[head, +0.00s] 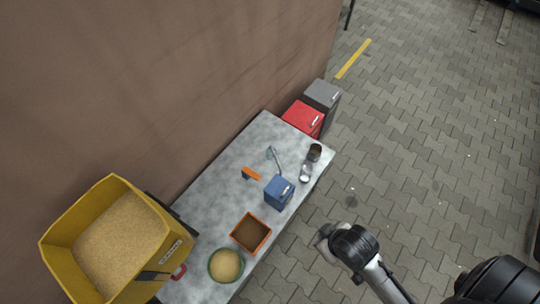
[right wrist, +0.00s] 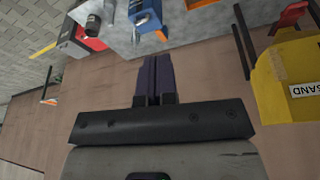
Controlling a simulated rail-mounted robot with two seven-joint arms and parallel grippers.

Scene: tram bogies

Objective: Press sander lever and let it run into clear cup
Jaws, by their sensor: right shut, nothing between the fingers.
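The yellow sand hopper (head: 157,262), full of sand, stands at the left end of the table; its "SAND" label shows inverted in the right wrist view (right wrist: 279,99). A small red handle (head: 179,272), apparently the sander lever, sticks out at its lower right side. A clear cup (head: 305,174) stands near the table's far right edge, away from the hopper. My right gripper (head: 322,242) is out over the paving, right of the table and touching nothing. In the right wrist view its fingers (right wrist: 153,77) are together and empty. My left gripper is not in view.
On the table (head: 213,173) are a green-rimmed bowl of sand (head: 227,265), an orange tray (head: 250,233), a blue box (head: 279,192), a dark cup (head: 315,152) and an orange-handled tool (head: 251,174). Red (head: 303,117) and grey (head: 323,95) boxes stand behind. A wall borders the left.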

